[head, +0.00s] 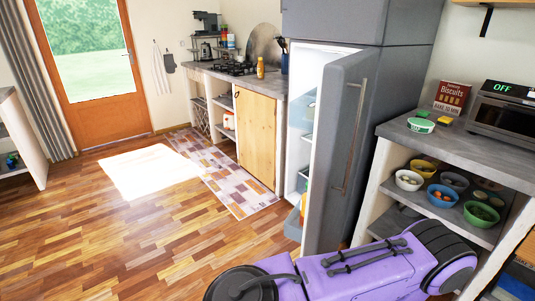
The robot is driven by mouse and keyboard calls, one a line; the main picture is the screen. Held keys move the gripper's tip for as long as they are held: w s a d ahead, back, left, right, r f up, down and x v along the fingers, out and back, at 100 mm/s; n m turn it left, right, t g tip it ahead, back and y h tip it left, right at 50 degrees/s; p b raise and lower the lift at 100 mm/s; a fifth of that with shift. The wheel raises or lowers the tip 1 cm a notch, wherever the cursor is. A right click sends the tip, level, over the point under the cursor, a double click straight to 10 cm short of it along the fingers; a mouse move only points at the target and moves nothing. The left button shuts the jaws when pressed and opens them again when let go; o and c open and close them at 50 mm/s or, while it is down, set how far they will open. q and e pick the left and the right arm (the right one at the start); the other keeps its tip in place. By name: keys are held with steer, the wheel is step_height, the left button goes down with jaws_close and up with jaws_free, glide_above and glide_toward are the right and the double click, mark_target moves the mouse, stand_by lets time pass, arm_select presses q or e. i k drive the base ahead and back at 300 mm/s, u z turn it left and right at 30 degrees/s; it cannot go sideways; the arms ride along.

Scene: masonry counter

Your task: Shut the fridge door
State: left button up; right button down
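The grey fridge (405,95) stands between the wooden-door counter and the masonry counter. Its lower door (326,185) is open and swung out toward me, with a long vertical handle (350,140) on its outer face. Part of the white interior (325,58) and some bluish shelves or bins show through the gap left of the door. The upper door (330,22) looks shut. Neither of my grippers shows in the head view. A purple and black part of my own body crosses the bottom, in front of the door's lower end.
The masonry counter (455,145) at right holds an oven (505,110), a biscuit box (451,97) and several bowls on its shelf. A patchwork rug (225,178) lies left of the fridge. The wooden floor (170,235) is clear at left.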

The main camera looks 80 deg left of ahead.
mark_target(342, 95)
steer(key=u, duration=1.85)
steer(key=i, duration=1)
steer(key=u, duration=0.05)
